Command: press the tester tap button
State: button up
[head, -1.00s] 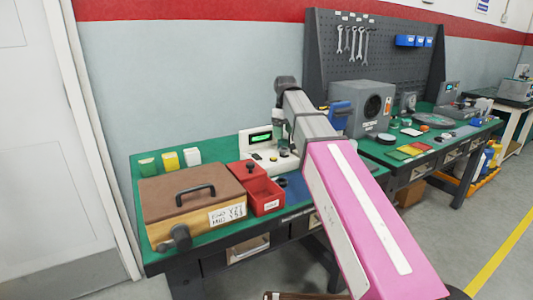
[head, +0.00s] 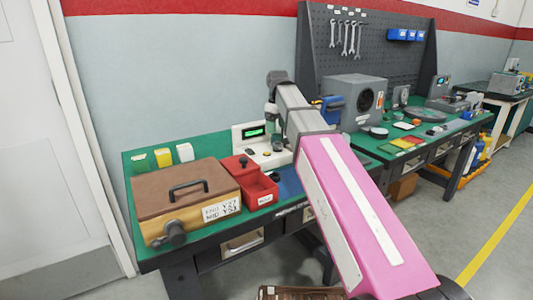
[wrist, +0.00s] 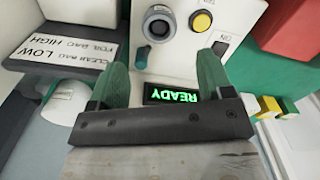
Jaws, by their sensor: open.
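The white tester (head: 240,133) stands at the back of the near green bench, its green display lit. In the wrist view the display (wrist: 174,94) reads READY, upside down. I cannot read which control is labelled tap. My gripper (wrist: 160,70) is open, its green fingers apart over the panel with the display between them. Nothing is between the fingers. Contact with the panel cannot be told. My arm hides part of the tester in the head view.
A brown-lidded box (head: 185,197) and red bins (head: 260,192) stand in front of the tester. A grey shelf labelled HIGH and LOW (wrist: 60,50) lies left in the wrist view. A grey machine (head: 350,95) stands on the neighbouring bench.

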grip_shut()
dwell(1.7)
